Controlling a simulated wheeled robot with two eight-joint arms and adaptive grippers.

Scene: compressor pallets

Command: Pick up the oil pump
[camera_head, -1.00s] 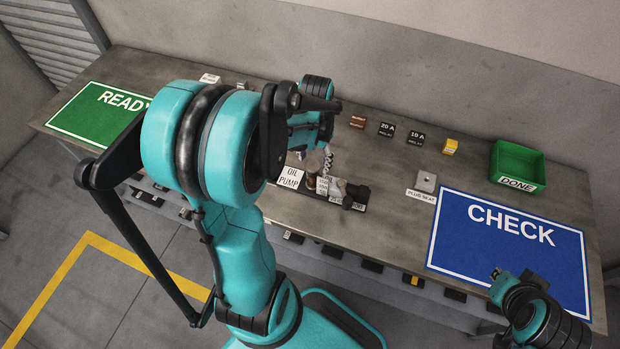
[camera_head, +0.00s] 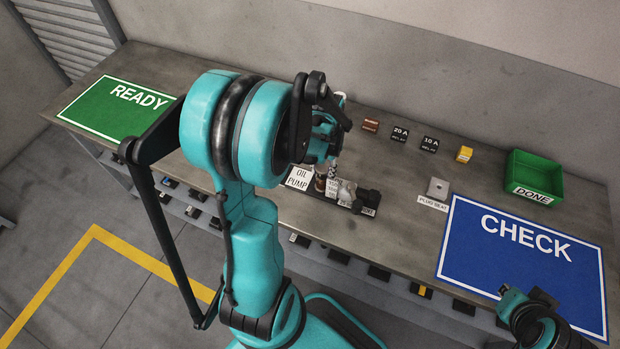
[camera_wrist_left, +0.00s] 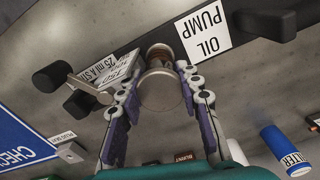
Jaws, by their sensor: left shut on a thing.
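The OIL PUMP label (camera_head: 299,178) lies on the bench, and it also shows at the top of the left wrist view (camera_wrist_left: 205,32). Beside it, the round, metallic oil pump (camera_wrist_left: 160,88) sits between the fingers of my left gripper (camera_wrist_left: 158,100). The gripper is shut on it. In the head view my arm and hand (camera_head: 325,165) cover most of the pump. I cannot tell whether the pump is clear of the bench. My right gripper (camera_head: 510,298) is at the lower right, near the CHECK mat, and its fingers are not clear.
A dark strip with small label plates (camera_head: 345,190) lies right of the pump. The blue CHECK mat (camera_head: 520,270), green READY mat (camera_head: 105,112) and green DONE bin (camera_head: 533,175) are on the bench. Relays (camera_head: 400,133) stand behind. A blue filter (camera_wrist_left: 285,150) shows in the wrist view.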

